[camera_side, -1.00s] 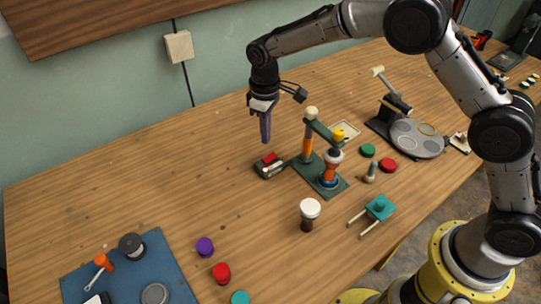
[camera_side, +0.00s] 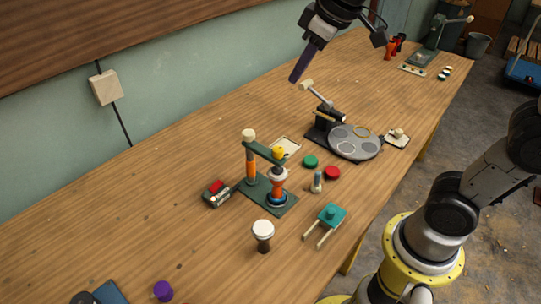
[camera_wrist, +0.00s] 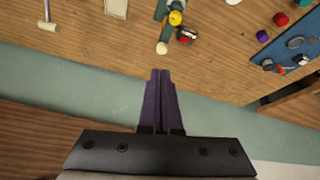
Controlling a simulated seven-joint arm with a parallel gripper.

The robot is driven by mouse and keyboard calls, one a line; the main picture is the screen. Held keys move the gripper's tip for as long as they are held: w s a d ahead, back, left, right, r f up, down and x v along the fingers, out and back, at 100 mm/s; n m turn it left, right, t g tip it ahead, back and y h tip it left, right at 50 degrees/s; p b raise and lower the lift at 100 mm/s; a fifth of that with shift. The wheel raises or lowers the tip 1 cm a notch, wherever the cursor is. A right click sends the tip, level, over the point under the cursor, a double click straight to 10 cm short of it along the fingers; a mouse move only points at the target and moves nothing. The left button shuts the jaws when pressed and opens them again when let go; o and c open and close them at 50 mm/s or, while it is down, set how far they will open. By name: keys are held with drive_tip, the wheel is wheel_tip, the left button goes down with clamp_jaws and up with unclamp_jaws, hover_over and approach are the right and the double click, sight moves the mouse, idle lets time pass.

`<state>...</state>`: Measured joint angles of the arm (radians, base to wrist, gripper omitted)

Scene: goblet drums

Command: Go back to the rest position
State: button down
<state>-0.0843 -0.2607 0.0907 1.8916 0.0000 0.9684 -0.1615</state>
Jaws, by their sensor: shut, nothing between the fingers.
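My gripper (camera_side: 294,79) is high above the back of the table in the side view, its purple fingers pointing down and to the left. In the wrist view its purple fingers (camera_wrist: 160,74) lie together with nothing between them. A goblet drum with a white top (camera_side: 263,234) stands upright on the table, apart from my gripper. A green stand (camera_side: 268,193) with an orange post and an orange and white piece under a yellow knob is at mid-table, also clear of my gripper.
A black device with a grey round plate (camera_side: 354,142) stands below and right of my gripper. A red and black block (camera_side: 216,193), a teal forked piece (camera_side: 326,223), and red (camera_side: 332,173) and green (camera_side: 310,161) discs lie around the stand. The wall (camera_side: 180,70) runs behind the table.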

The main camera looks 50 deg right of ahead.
drive_tip(key=s+d+f+m, duration=0.1)
drive_tip(key=s+f, duration=0.3)
drive_tip(key=s, duration=0.4)
drive_tip(key=s+d+f+m, duration=0.1)
drive_tip(key=s+f, duration=0.3)
drive_tip(key=s, duration=0.5)
drive_tip(key=shift+d+m, duration=0.4)
